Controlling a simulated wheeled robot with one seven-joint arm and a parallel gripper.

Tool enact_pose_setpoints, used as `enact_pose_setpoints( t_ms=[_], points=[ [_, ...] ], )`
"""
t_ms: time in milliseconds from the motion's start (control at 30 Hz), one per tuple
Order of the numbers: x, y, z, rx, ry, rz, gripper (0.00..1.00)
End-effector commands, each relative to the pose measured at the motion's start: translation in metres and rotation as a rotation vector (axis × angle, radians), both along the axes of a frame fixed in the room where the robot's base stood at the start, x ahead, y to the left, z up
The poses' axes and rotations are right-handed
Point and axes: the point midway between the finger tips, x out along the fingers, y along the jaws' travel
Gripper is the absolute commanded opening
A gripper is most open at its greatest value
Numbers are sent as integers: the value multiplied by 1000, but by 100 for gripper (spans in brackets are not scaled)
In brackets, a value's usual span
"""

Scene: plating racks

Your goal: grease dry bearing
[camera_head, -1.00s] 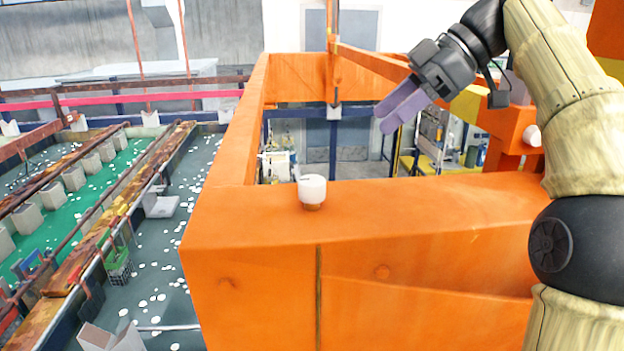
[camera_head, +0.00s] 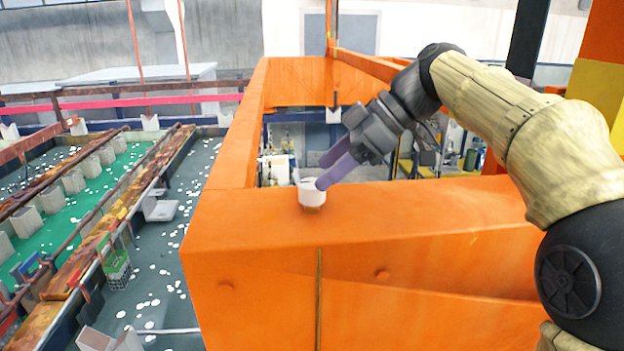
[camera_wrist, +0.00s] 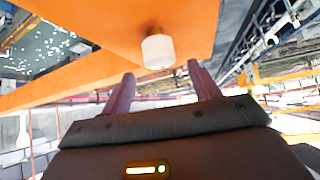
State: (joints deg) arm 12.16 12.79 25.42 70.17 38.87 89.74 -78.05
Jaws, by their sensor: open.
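A small white cup-shaped piece on a brown base (camera_head: 311,189) stands upright on top of the orange beam (camera_head: 235,225). I take it to be the bearing's grease cup, but cannot tell for sure. My gripper (camera_head: 326,171) has two purple fingers and is open beside the cup, at its right and upper side. In the wrist view the white cup (camera_wrist: 158,51) lies ahead of the fingertips, roughly between their lines. The gap between my gripper (camera_wrist: 163,72) and the cup looks small. In the head view one finger overlaps the cup, so contact is unclear.
The orange frame has an open middle behind the front beam. Tanks of green liquid (camera_head: 90,190) and grey liquid (camera_head: 178,245) lie lower down at the left. An orange rail (camera_head: 368,62) runs behind my arm.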

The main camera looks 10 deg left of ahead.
Motion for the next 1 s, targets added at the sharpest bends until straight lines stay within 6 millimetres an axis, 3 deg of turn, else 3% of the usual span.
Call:
enact_pose_setpoints(
  t_ms=[300,667,700,900,1000],
  points=[
    [-3,30,-27,-1,2,4,61],
    [-3,34,-33,-1,-1,2,61],
    [-3,34,-33,-1,-1,2,59],
    [-3,34,-33,-1,-1,2,20],
    [-3,34,-33,0,-1,1,16]
  ],
)
